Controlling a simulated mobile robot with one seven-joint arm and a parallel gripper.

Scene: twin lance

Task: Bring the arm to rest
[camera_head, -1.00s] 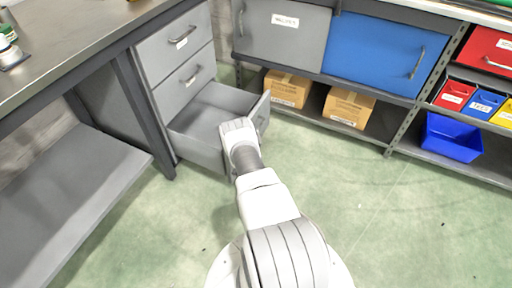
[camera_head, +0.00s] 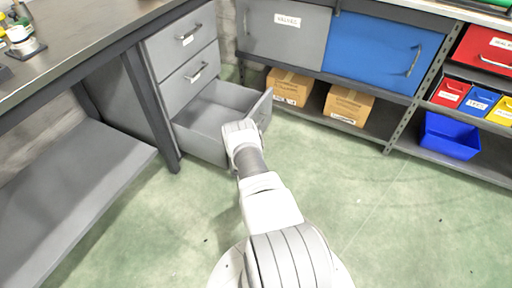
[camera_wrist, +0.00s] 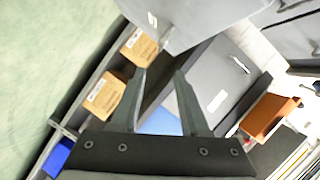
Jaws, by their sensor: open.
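My arm (camera_head: 268,205) reaches forward from the bottom of the head view. Its far end lies in front of the open bottom drawer (camera_head: 200,133) of the grey desk unit. My gripper is hidden behind the arm in the head view. In the wrist view, my gripper (camera_wrist: 160,74) is open, its two dark fingers apart with nothing held between them. Beyond the fingers lie the grey sliding door (camera_wrist: 208,88) and part of the blue door (camera_wrist: 160,122). I cannot tell whether the arm touches the drawer.
Two cardboard boxes (camera_head: 289,87) (camera_head: 348,104) sit on the low shelf. A blue bin (camera_head: 450,136) stands on the right shelf. The workbench (camera_head: 95,45) is on the left. Green floor (camera_head: 400,220) is clear at right.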

